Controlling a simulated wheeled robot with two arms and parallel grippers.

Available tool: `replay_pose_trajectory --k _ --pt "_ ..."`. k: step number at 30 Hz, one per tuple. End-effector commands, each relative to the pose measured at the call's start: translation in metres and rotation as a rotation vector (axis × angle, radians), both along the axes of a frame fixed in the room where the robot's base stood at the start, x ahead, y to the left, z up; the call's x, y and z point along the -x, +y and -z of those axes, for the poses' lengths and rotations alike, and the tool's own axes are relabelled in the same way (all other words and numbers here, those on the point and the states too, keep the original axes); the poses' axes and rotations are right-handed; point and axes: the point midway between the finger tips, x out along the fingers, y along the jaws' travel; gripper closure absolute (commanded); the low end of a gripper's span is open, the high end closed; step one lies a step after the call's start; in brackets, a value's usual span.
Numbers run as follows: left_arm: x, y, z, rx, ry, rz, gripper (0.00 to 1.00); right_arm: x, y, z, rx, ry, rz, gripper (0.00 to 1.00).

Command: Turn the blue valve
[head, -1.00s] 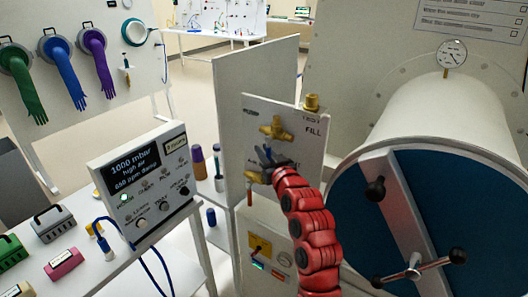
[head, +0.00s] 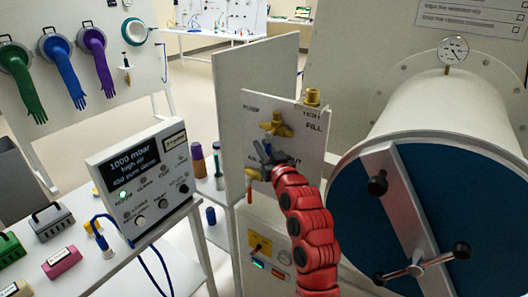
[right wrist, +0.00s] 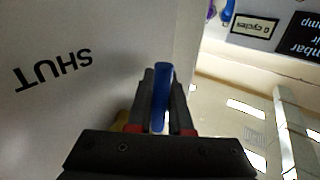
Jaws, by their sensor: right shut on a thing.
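The blue valve handle (head: 267,148) shows as a small blue piece at my right gripper, on the white valve panel. In the right wrist view the blue handle (right wrist: 162,90) stands upright between the two dark fingers. My right gripper (head: 266,158) is shut on it; the gripper also shows in the right wrist view (right wrist: 162,112). The valve's body is mostly hidden behind the gripper; a bit of brass (right wrist: 120,121) shows beside the fingers. My left gripper is not in view.
A brass valve (head: 277,124) sits just above my gripper. A red-tipped handle (head: 249,195) hangs below a brass fitting (head: 252,175). A large chamber with a blue door (head: 375,225) stands close on the right. A control box (head: 145,178) stands on the left bench.

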Motion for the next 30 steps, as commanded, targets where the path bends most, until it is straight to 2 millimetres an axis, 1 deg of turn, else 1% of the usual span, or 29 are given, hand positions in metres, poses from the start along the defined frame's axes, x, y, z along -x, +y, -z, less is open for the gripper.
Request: replay_pose_trajectory --k 1,6,12,15,21,30 --pt "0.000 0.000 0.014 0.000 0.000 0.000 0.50 -0.001 0.002 0.007 -0.021 -0.015 -0.001 1.00" --pt "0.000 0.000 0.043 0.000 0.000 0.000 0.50 -0.004 0.006 0.006 -0.115 -0.083 -0.001 1.00" --pt "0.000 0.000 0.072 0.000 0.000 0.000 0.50 -0.009 0.012 -0.001 -0.237 -0.171 -0.002 1.00" --pt "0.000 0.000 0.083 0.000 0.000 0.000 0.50 -0.010 0.015 -0.007 -0.295 -0.214 -0.001 1.00" --pt "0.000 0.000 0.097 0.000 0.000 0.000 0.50 -0.013 0.018 -0.013 -0.382 -0.276 0.001 1.00" --pt "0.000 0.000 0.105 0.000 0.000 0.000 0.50 -0.014 0.019 -0.022 -0.446 -0.326 0.000 1.00"
